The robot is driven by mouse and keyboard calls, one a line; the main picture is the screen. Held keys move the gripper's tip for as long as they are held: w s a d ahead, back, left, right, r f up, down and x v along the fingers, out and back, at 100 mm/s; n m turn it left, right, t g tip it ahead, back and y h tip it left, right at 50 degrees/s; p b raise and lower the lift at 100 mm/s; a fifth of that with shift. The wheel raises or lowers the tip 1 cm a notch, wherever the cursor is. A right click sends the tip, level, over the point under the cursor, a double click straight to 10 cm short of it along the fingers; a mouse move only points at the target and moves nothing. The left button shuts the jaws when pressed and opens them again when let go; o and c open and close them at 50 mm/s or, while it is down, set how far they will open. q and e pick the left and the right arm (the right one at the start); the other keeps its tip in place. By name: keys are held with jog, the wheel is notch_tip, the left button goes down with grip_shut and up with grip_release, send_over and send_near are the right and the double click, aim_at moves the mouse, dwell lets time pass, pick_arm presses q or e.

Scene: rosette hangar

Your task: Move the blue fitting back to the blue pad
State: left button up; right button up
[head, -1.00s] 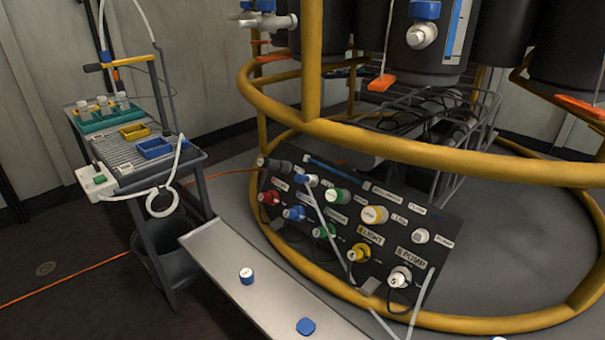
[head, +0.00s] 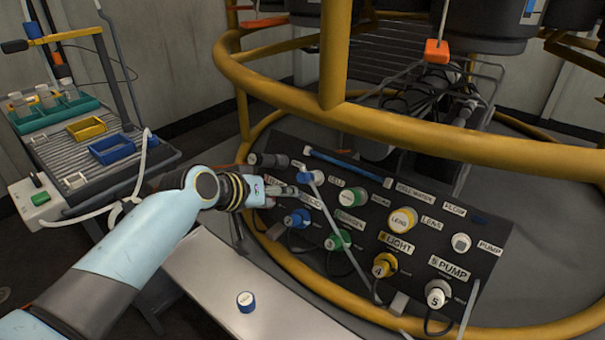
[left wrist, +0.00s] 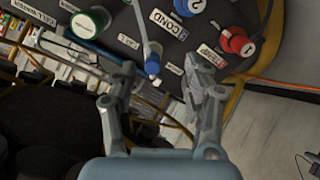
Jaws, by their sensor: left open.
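A small blue fitting (head: 310,177) sits on the black panel, with a pale tube running from it. It also shows in the left wrist view (left wrist: 152,66), near the CAL label and between my fingertips in the picture; I cannot tell whether they touch it. My left gripper (head: 284,190) is open in front of the panel's upper left and shows in the left wrist view (left wrist: 162,82). A blue-sided, white-topped round piece (head: 246,301) stands on the pale shelf. The blue pad is not in view now. My right gripper is not in view.
The black panel (head: 330,262) carries several coloured connectors and cables. A yellow rail (head: 420,147) curves above it. A cart at left holds a blue bin (head: 112,150), a yellow bin (head: 86,128) and a green rack (head: 55,113). The shelf (head: 205,272) is mostly bare.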

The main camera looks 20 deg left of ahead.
aim_at(300, 178)
pick_arm(q)
jog(key=w+r, duration=0.2)
jog(key=w, duration=0.1)
jog(key=shift+r+t+b, duration=0.2)
jog(key=shift+t+b, duration=0.1)
jog(key=shift+t, duration=0.1)
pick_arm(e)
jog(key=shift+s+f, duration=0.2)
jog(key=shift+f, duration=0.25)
pick_arm(q)
jog(key=b+x, duration=0.3)
jog(key=shift+s+a+f, duration=0.1)
jog(key=shift+s+f, duration=0.1)
jog(key=shift+f, duration=0.05)
jog(key=shift+b+x, duration=0.85)
jog(key=shift+x, duration=0.15)
jog(key=b+x, duration=0.1)
jog(key=x, duration=0.2)
jog(key=shift+w+b, duration=0.2)
jog(key=shift+b, duration=0.2)
jog(key=shift+w, duration=0.35)
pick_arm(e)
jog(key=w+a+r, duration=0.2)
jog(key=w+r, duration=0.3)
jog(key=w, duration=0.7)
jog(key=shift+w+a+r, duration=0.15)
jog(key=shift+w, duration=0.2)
